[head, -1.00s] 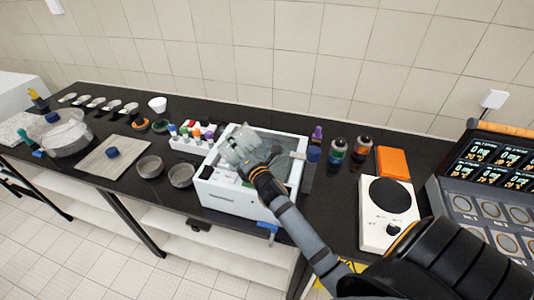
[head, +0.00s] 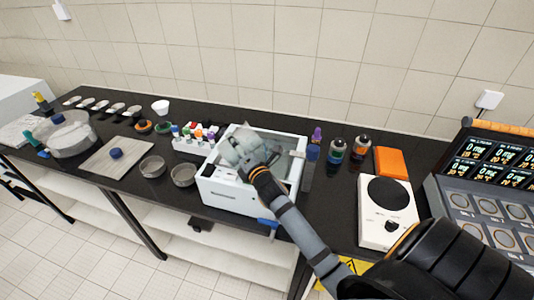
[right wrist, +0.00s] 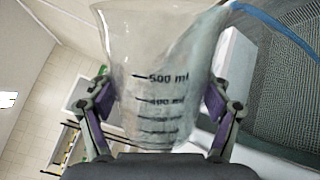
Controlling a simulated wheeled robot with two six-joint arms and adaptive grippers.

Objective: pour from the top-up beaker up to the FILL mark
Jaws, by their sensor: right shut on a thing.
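My right gripper (right wrist: 160,105) is shut on a clear beaker (right wrist: 155,60) with printed volume marks, 500 ml the topmost readable one. Its purple finger pads press on both sides of the beaker. The room behind the beaker looks tilted in the wrist view. I cannot make out the liquid level, a stream or a FILL mark. My left gripper is not in view.
A rack of coloured-cap tubes (head: 190,145) and two round bowls (head: 183,175) are left of the bath. Bottles (head: 337,150), an orange block (head: 392,161) and a white hotplate (head: 387,226) are to its right. A blue tap (head: 268,223) sticks out in front.

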